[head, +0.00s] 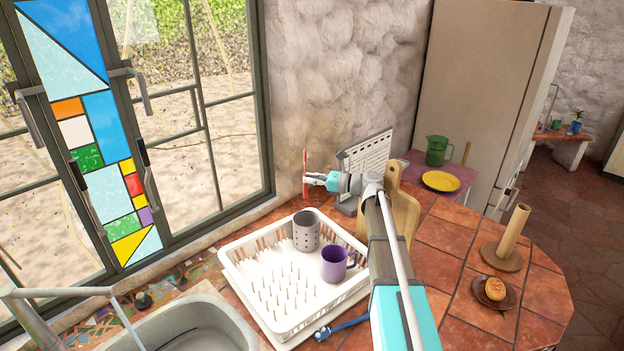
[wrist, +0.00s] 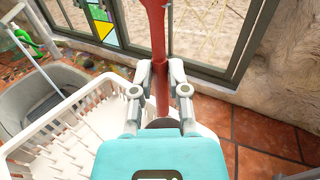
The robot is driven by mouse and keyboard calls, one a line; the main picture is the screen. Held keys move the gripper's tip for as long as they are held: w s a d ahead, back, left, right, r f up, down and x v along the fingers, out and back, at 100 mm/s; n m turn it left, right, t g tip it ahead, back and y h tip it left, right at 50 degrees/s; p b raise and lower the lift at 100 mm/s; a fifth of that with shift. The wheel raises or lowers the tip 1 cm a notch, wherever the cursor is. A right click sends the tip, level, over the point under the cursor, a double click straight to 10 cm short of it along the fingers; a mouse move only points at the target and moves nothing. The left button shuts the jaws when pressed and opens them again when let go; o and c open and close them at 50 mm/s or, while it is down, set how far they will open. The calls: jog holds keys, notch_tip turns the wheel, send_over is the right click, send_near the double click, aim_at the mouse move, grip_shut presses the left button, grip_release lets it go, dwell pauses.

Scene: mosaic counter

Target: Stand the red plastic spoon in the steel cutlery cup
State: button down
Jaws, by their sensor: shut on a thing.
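The red plastic spoon (head: 305,160) is upright in the head view, held in the air. My gripper (head: 309,179) is shut on it. In the wrist view the spoon (wrist: 158,45) runs up between the two fingertips (wrist: 160,72), with its wider end at the top edge. The steel cutlery cup (head: 306,232) is grey with holes and stands upright in the back of the dish rack. In the head view the spoon's lower end shows above the cup's rim, apart from it. A grey rounded patch shows below the fingers in the wrist view; I cannot tell what it is.
The white dish rack (head: 257,311) also holds a purple mug (head: 333,264), right of the cup. A wooden board (head: 405,212) and a white slotted panel (head: 367,152) stand behind my arm. The sink (head: 195,325) is at the left front. A window is behind.

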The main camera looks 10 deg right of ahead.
jog(key=shift+f, duration=0.15)
jog(key=shift+f+b, duration=7.05)
jog(key=shift+b, duration=0.15)
jog(key=c, duration=0.5)
grip_release()
jog(key=shift+c, duration=0.2)
jog(key=shift+r, duration=0.2)
